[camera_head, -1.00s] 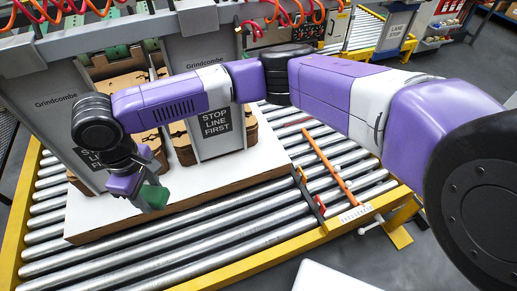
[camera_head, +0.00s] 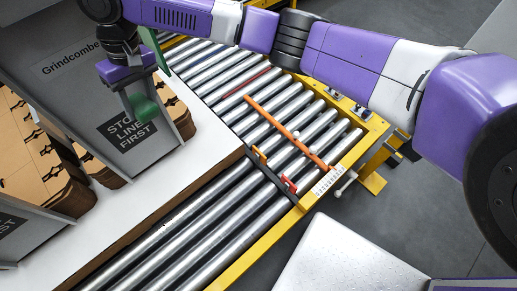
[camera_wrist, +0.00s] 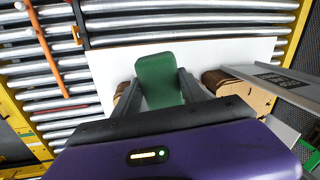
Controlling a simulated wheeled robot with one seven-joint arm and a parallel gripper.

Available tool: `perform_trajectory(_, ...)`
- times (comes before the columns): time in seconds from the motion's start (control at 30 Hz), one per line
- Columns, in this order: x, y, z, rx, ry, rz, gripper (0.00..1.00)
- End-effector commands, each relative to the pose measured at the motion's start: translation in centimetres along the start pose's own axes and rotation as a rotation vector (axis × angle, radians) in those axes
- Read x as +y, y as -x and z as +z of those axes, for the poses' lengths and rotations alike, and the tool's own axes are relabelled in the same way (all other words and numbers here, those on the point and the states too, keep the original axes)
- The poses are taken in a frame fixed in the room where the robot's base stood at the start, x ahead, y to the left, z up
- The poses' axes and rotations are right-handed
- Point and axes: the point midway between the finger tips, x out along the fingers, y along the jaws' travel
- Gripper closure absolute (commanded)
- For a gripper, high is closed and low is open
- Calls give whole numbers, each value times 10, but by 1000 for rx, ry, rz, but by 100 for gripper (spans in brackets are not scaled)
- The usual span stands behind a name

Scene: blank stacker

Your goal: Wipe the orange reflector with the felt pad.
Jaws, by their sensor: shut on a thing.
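The felt pad (camera_head: 143,107) is a dark green block. My gripper (camera_head: 136,104) is shut on it and holds it in front of the grey "STOP LINE FIRST" panel at upper left. In the wrist view the pad (camera_wrist: 158,78) sits between the two dark fingers over a white board. A small orange piece (camera_head: 260,155), which looks like the orange reflector, is on a black bar beside the rollers, well right of the pad and apart from it. It also shows in the wrist view (camera_wrist: 76,34) at upper left.
A red piece (camera_head: 288,184) sits on the same black bar. A long orange rod (camera_head: 290,133) lies across the rollers (camera_head: 215,210). The white board (camera_head: 180,170) carries grey panels and stacks of brown blanks (camera_head: 70,195). A yellow rail (camera_head: 345,155) edges the conveyor.

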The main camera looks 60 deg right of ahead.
Motion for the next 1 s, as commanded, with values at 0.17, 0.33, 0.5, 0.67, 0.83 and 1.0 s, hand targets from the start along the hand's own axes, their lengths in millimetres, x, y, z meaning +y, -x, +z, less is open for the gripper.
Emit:
perform_trajectory(0.17,47,-40,-29,51,-223,-90,93)
perform_trajectory(0.33,110,-75,-44,126,-453,-173,93)
perform_trajectory(0.5,186,-120,-43,225,-686,-248,93)
perform_trajectory(0.67,255,-168,-29,322,-876,-303,93)
perform_trajectory(0.83,322,-224,-1,423,-1048,-346,93)
perform_trajectory(1.0,380,-282,36,523,-1194,-378,93)
